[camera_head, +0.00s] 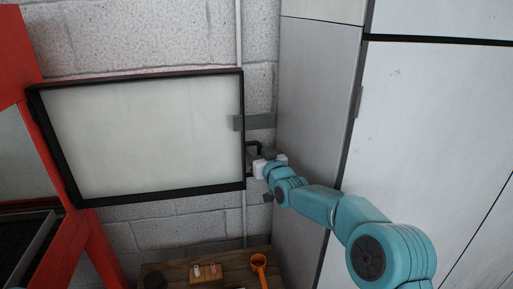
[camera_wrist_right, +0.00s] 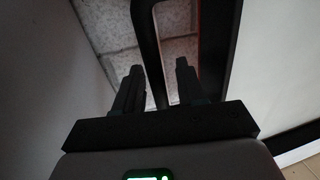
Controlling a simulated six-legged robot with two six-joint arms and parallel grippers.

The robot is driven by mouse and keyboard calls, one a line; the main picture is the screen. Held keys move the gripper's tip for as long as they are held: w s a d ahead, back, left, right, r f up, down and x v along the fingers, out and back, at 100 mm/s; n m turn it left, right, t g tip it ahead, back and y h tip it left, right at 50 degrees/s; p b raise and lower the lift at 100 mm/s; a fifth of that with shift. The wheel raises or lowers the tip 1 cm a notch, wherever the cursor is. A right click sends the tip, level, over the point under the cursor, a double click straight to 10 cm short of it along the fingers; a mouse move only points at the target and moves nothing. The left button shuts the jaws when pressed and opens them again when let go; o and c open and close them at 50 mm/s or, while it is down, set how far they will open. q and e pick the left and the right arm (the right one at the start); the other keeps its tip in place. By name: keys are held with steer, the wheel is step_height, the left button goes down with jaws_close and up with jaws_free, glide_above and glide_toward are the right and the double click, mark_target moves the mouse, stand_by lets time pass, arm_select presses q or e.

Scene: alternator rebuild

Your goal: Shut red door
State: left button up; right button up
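The door (camera_head: 150,135) is a pale panel in a black frame. It stands swung open from the red cabinet (camera_head: 14,55) at the left of the head view. A black handle (camera_head: 254,144) sits on its right edge. My right gripper (camera_head: 257,160) is at this handle. In the right wrist view the handle bar (camera_wrist_right: 146,30) runs between the fingers of the right gripper (camera_wrist_right: 160,66), closer to the left finger. A gap shows beside the right finger, so the gripper is open around the bar. My left gripper is not in view.
A wooden bench (camera_head: 220,272) with an orange ladle-like tool (camera_head: 259,268) and small parts stands below the door. Tall grey-white cabinets (camera_head: 430,120) stand at the right, close to my right arm. A block wall (camera_head: 150,35) is behind.

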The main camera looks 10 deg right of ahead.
steer(key=shift+w+a, duration=0.1)
steer(key=shift+w, duration=0.3)
jaws_close()
steer(key=shift+s, duration=0.1)
